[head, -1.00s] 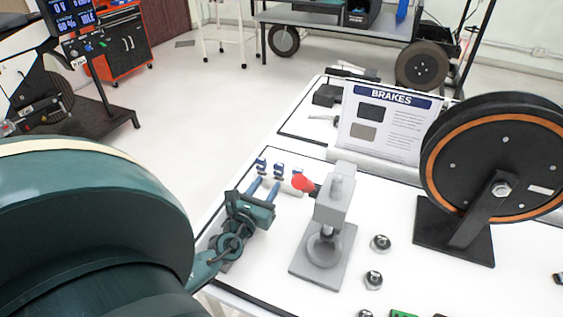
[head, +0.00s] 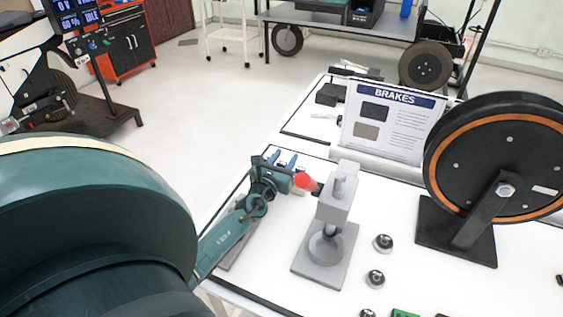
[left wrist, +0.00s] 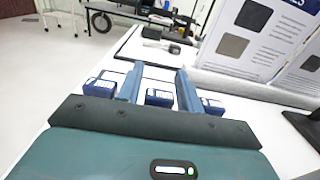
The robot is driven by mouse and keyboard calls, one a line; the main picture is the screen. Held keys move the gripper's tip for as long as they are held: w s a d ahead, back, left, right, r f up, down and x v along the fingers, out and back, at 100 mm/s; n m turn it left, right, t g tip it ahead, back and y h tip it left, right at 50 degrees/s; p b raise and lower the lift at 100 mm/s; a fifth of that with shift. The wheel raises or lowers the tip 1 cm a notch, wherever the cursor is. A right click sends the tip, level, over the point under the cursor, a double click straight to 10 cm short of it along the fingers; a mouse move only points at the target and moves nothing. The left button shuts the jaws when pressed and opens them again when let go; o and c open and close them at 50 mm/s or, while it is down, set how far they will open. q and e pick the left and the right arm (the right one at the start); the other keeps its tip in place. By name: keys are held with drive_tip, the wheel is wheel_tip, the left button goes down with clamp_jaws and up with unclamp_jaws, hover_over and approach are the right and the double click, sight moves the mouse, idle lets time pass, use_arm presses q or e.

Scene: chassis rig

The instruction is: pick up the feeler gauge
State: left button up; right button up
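I cannot single out the feeler gauge with certainty. A thin pale metallic piece (head: 323,116) lies on the far left part of the white table; it may be the one, but it is too small to tell. My left gripper (head: 283,163) is open over the table's left side, left of the grey press (head: 325,225). In the left wrist view, a small blue-and-white item (left wrist: 158,97) shows between its two parted fingers (left wrist: 160,72). My right gripper is not in view.
The BRAKES board (head: 392,122) stands behind the press. A black brake wheel (head: 505,165) on a stand is at right. A red knob (head: 306,182) juts near the left gripper. Small round metal parts (head: 382,243) lie right of the press. A black block (head: 328,94) lies farther back.

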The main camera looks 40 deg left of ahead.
use_arm(q)
drive_tip(key=shift+c, duration=0.2)
drive_tip(key=c, duration=0.7)
drive_tip(key=shift+r, duration=0.2)
